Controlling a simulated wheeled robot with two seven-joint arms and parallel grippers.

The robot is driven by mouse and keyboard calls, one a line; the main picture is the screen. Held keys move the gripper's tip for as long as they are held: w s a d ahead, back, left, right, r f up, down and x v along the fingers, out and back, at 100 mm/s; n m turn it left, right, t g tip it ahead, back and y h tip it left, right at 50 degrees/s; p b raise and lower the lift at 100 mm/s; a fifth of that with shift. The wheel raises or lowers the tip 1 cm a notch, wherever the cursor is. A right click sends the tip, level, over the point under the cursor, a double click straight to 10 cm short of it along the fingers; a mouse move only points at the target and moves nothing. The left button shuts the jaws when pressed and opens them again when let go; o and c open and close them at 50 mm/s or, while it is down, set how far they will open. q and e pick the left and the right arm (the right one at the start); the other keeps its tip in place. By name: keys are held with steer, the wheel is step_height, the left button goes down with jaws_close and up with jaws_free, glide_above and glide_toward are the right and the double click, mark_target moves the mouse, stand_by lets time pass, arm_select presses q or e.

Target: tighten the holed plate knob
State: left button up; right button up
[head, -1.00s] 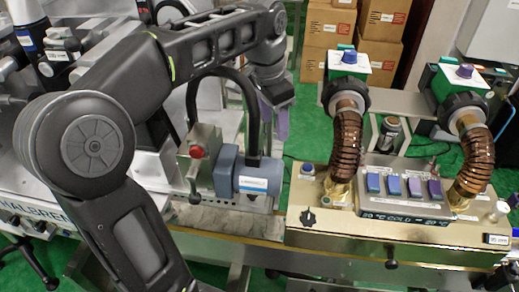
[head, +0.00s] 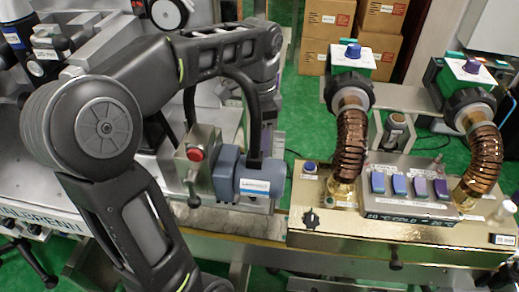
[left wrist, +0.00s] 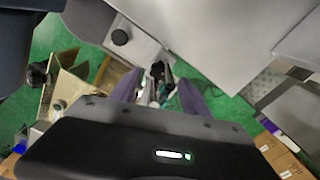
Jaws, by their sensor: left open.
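My left arm comes in from the left in the head view and reaches across the machine. Its gripper is mostly hidden there behind the arm and the blue-grey motor. In the left wrist view the left gripper (left wrist: 158,95) shows two purple fingers, spread apart. A small dark part (left wrist: 158,70) with a light and teal piece below it appears between and beyond the fingertips; I see no clear contact. A round black knob (left wrist: 119,37) sits on a grey block up and left of the fingers. I cannot tell which part is the holed plate knob. My right gripper is not in view.
The blue-grey motor (head: 247,177) and a box with a red button (head: 196,154) stand below my left forearm. A brass heater box (head: 345,228) with two ribbed brown hoses (head: 352,143) stands to the right. Cardboard boxes (head: 325,28) stand behind on the green floor.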

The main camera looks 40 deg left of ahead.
arm_select(q)
steer(key=shift+f, duration=1.7)
steer(key=shift+c, duration=0.2)
jaws_close()
